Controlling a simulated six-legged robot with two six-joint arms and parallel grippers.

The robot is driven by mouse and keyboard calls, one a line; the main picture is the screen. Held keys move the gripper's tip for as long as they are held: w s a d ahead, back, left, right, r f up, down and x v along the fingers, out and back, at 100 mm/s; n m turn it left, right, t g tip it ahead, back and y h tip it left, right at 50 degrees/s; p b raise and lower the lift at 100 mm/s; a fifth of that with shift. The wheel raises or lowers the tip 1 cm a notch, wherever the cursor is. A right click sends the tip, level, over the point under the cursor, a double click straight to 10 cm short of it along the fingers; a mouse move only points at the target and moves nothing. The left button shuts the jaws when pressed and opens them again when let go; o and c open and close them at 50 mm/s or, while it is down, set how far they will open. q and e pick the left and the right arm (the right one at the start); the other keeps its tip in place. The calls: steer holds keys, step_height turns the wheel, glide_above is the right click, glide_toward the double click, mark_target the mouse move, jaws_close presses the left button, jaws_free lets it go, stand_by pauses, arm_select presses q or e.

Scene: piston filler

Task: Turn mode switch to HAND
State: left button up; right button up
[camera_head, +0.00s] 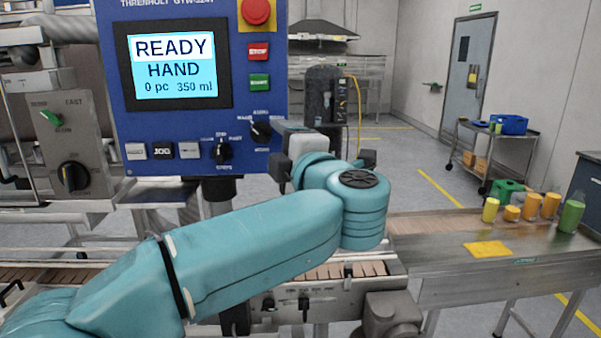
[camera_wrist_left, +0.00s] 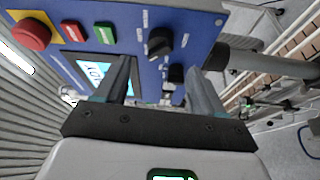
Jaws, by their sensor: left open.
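A blue control panel (camera_head: 200,115) carries a screen (camera_head: 174,66) reading READY, HAND, 0 pc, 350 ml. A black rotary switch (camera_head: 261,131) sits at the panel's lower right, with a second one (camera_head: 221,151) left of it; their labels are too small to read surely. In the left wrist view the upper switch (camera_wrist_left: 159,42) lies ahead, between and beyond the fingertips, its ridge tilted. The second switch (camera_wrist_left: 176,74) is partly hidden by a finger. My left gripper (camera_wrist_left: 158,68) is open and empty, apart from the switch.
A red emergency button (camera_head: 256,12), red and green push-buttons (camera_head: 259,66) and several small keys (camera_head: 162,151) are on the panel. A grey box with a knob (camera_head: 73,177) stands left. A conveyor and bench (camera_head: 450,250) with yellow and green containers lie right.

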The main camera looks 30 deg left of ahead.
arm_select(q)
steer(key=b+v, duration=0.1)
steer(key=v, duration=0.7)
steer(key=shift+d, duration=0.15)
steer(key=shift+s+f, duration=0.1)
